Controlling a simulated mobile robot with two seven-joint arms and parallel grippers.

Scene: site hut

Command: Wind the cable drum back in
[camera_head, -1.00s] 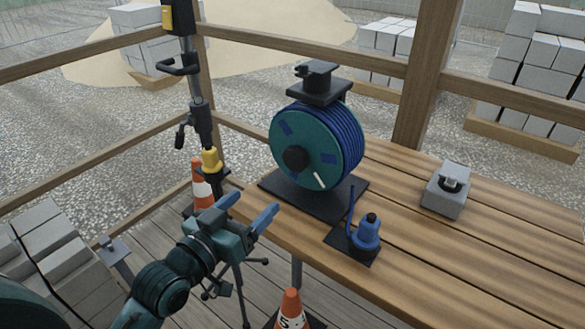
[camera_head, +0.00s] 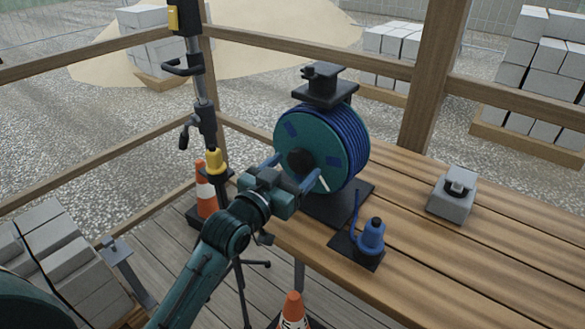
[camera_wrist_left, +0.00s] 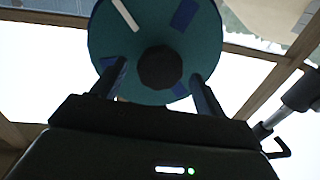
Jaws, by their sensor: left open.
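The cable drum (camera_head: 322,135) stands on a dark base plate on the wooden table, with blue cable wound round its teal disc. A dark round hub (camera_head: 300,160) sits at the middle of its face, and a white bar shows low on the face. My left gripper (camera_head: 295,172) is open in front of the drum face, its blue fingers on either side of the hub. In the left wrist view the hub (camera_wrist_left: 160,68) shows between the fingertips, apart from both. I cannot tell the remaining gap in depth. My right gripper is not in view.
A blue bottle-like fitting (camera_head: 371,237) stands on a small dark plate at the table's near edge. A grey box (camera_head: 452,196) is farther right. A tripod pole (camera_head: 204,120) and an orange cone (camera_head: 205,188) stand left. The table's right side is mostly clear.

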